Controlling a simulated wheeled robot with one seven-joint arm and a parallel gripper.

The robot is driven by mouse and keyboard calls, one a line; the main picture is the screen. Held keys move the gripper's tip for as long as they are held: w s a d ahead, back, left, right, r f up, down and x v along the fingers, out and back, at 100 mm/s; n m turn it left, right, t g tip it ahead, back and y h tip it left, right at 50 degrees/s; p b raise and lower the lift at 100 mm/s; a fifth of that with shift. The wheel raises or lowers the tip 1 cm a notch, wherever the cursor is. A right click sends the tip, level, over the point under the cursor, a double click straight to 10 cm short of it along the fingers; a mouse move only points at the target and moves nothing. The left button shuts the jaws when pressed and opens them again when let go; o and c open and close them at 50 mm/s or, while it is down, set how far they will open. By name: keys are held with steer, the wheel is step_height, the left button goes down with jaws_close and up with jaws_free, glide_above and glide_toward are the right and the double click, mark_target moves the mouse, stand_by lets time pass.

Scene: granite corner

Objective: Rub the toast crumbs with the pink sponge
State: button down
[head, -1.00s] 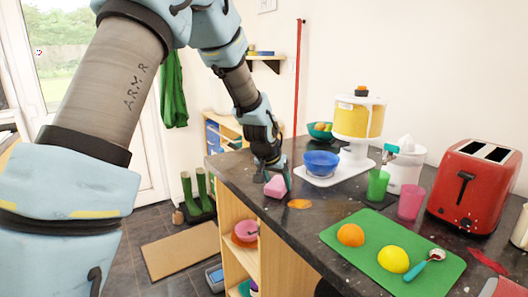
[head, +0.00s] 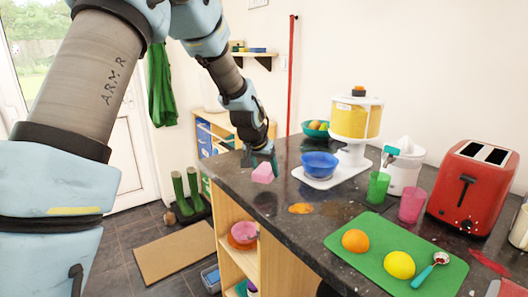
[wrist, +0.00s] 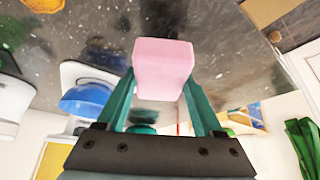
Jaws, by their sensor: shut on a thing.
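The pink sponge (head: 263,173) is held between the fingers of my gripper (head: 264,160), a little above the dark granite counter (head: 240,184) near its left edge. In the wrist view the pink sponge (wrist: 163,66) sits between the two teal fingers of my gripper (wrist: 160,90). An orange patch (head: 300,208) lies on the counter to the right of and nearer than the sponge, and a fainter brownish patch (head: 336,212) lies right of it. I cannot tell which of these is the toast crumbs.
A blue bowl (head: 319,164) stands on the white base of a yellow-tanked machine (head: 356,118) behind the patches. Green (head: 377,187) and pink (head: 411,205) cups stand to the right. A green board (head: 375,262) with fruit and a scoop lies in front, and a red toaster (head: 470,190) stands far right.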

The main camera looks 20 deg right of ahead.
steer(key=shift+r+p, duration=1.2)
steer(key=shift+r, duration=1)
